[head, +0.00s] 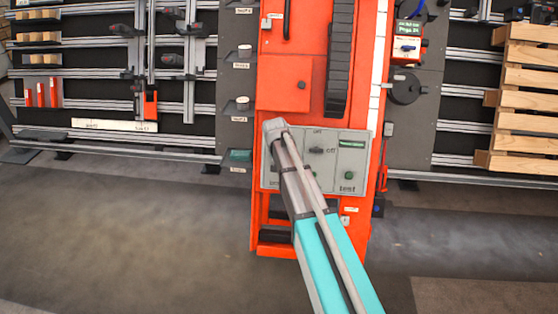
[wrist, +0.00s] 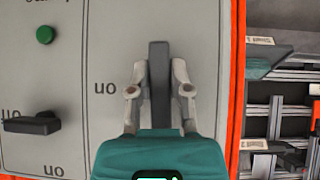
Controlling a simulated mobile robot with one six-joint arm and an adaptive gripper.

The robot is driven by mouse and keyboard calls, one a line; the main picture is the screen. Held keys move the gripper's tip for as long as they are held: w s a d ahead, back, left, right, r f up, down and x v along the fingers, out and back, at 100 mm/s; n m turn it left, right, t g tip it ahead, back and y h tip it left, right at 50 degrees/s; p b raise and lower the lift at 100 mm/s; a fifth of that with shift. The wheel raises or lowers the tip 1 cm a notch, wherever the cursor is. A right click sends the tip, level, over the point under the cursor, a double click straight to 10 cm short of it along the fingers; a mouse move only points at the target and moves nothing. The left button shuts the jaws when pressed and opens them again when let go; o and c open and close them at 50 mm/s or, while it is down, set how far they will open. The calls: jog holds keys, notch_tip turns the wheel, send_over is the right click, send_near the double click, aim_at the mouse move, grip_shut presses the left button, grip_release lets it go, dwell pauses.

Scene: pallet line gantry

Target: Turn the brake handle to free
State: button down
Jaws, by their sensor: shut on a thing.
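A dark grey upright handle (wrist: 160,55) stands on a light grey panel (wrist: 100,30) in the wrist view. No label naming it as the brake handle is readable. My gripper (wrist: 159,72) is shut on this handle, one finger on each side. The handle runs straight up the picture, and its lower end is hidden by the gripper's teal body. An upside-down "on" label shows to its left. In the head view the panel (head: 343,184) is on the orange cabinet, and my arm crosses its left part, hiding the gripped handle and my fingertips.
A second black handle (wrist: 32,123) lies sideways on the panel, with "on" labels near it. A green button (wrist: 45,35) is above it. The orange cabinet (head: 285,85) stands between dark racks. Wooden pallets (head: 525,95) are at the right. The floor in front is clear.

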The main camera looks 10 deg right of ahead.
jog(key=shift+a+m+y, duration=0.1)
jog(key=shift+m+y, duration=0.2)
jog(key=c, duration=0.6)
grip_release()
jog(key=shift+o, duration=0.2)
jog(key=shift+r, duration=0.1)
